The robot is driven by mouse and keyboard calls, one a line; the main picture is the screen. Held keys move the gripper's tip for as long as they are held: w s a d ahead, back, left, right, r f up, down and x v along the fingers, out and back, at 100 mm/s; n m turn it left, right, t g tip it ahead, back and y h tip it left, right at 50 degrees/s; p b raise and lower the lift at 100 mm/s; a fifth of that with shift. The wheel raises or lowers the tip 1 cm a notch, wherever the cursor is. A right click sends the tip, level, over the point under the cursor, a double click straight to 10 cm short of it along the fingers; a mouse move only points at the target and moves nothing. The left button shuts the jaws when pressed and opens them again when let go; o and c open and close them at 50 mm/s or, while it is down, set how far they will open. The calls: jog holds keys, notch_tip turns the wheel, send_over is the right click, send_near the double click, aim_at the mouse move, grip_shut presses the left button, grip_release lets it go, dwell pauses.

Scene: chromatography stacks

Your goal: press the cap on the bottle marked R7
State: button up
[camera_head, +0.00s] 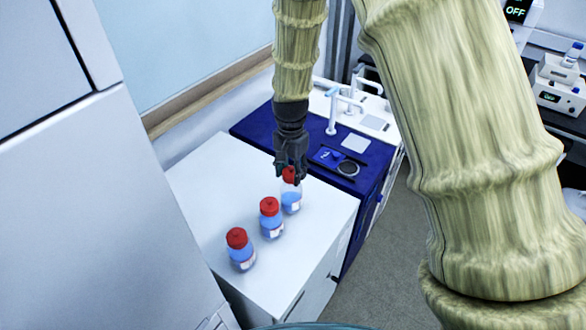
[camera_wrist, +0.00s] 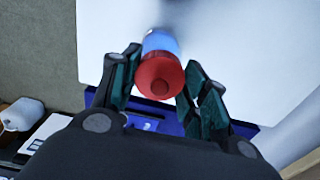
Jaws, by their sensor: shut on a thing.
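Three clear bottles with blue liquid and red caps stand in a row on the white counter. My gripper (camera_head: 290,172) points down at the farthest bottle (camera_head: 291,201) and is shut on its red cap (camera_head: 289,176). In the wrist view, the red cap (camera_wrist: 160,80) lies between the two fingers of my gripper (camera_wrist: 158,88), with the blue bottle body (camera_wrist: 161,43) beyond it. The middle bottle (camera_head: 271,222) and the nearest bottle (camera_head: 240,252) stand apart from my gripper. Their labels are too small to read, so I cannot tell which is R7.
The white counter (camera_head: 205,185) is clear left of the bottles. Behind it is a dark blue surface (camera_head: 255,125) with a small device (camera_head: 340,162) on it. A white sink area (camera_head: 375,115) lies farther back. A tall white cabinet (camera_head: 90,200) stands at left.

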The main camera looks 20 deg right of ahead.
dwell(0.4)
jog(key=o, duration=0.9)
jog(key=o, duration=0.5)
jog(key=shift+c, duration=0.2)
jog(key=shift+s+r+p, duration=0.1)
jog(key=shift+r+p, duration=2.65)
jog(key=shift+r, duration=0.75)
jog(key=shift+c, duration=0.2)
grip_shut()
